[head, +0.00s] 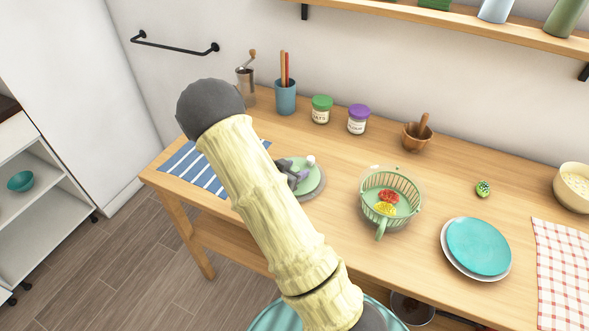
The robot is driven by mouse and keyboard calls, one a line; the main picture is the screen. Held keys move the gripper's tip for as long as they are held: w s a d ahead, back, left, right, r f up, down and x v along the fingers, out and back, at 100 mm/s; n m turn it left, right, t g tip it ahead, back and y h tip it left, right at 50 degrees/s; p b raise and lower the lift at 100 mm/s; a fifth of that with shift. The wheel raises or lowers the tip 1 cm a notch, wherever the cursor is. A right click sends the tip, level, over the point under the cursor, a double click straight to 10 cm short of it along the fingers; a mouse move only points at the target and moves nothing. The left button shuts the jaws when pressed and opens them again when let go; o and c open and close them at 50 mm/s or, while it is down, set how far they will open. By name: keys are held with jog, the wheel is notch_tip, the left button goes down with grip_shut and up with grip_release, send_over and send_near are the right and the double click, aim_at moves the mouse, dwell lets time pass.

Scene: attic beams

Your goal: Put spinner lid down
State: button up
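The spinner lid (313,184) is a round, pale green disc with a grey rim and a small white knob. It is left of the salad spinner, at the table's middle. My gripper (297,178) is a small dark grey shape over the lid, partly hidden behind my arm. I cannot tell whether its fingers are closed on the lid, or whether the lid rests on the table or is just above it. The salad spinner (364,205) is a clear bowl with a green slotted basket and handle. It is uncovered, with red and yellow pieces inside.
A striped blue cloth (187,168) lies at left. A blue utensil cup (286,97), grinder (245,86), two jars (320,115) and a mortar (416,138) line the back. Teal plate (478,247), green item (483,189), bowl (572,190) and checked cloth (563,270) are at right.

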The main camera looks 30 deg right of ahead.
jog(key=shift+r, duration=0.1)
jog(key=shift+a+r, duration=0.1)
jog(key=shift+a, duration=0.05)
jog(key=v, duration=1.1)
jog(key=shift+s+a, duration=0.2)
jog(key=shift+a, duration=0.1)
jog(key=shift+r, duration=0.15)
jog(key=s+a+r+n+t+y, duration=0.15)
jog(key=a+r+n+y, duration=0.25)
jog(key=a+n+y, duration=0.55)
jog(key=s+d+r+n+g+y, duration=0.1)
jog(key=s+d+g, duration=0.1)
jog(key=s, duration=0.4)
jog(key=s+d+r+n+g+y, duration=0.1)
jog(key=s+d+n+g, duration=0.1)
jog(key=s, duration=0.5)
